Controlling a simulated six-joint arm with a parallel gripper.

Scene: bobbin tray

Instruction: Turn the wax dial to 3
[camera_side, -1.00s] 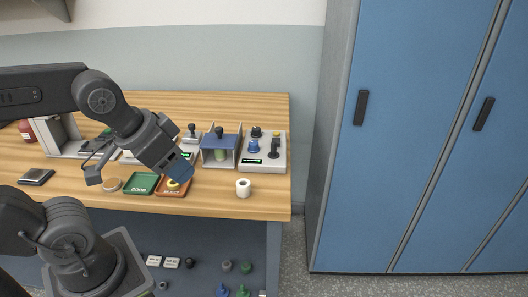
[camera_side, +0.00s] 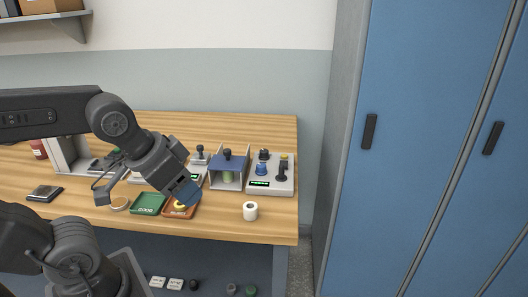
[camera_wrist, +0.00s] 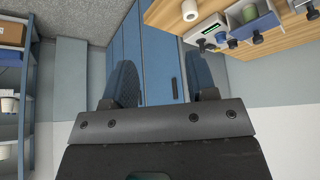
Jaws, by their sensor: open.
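A grey control box (camera_side: 283,190) stands at the right of the bench. It carries a blue knob (camera_side: 261,170), a black knob (camera_side: 264,154), a black lever-like part (camera_side: 282,170) and a small green display (camera_side: 259,184). I cannot read which control is the wax dial or its number. The box also shows in the wrist view (camera_wrist: 222,38), at upper right. My gripper (camera_side: 186,193) has blue fingers and is over or near an orange tray (camera_side: 168,213) with a yellow piece, left of the box. In the wrist view my gripper (camera_wrist: 165,84) is open with nothing between its fingers.
A blue-topped stand (camera_side: 227,162) with a green piece stands left of the box. A white roll (camera_side: 250,211) is in front. A green tray (camera_side: 147,205) lies left of the orange one. Tall blue cabinets (camera_side: 430,150) stand right of the bench (camera_side: 200,228).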

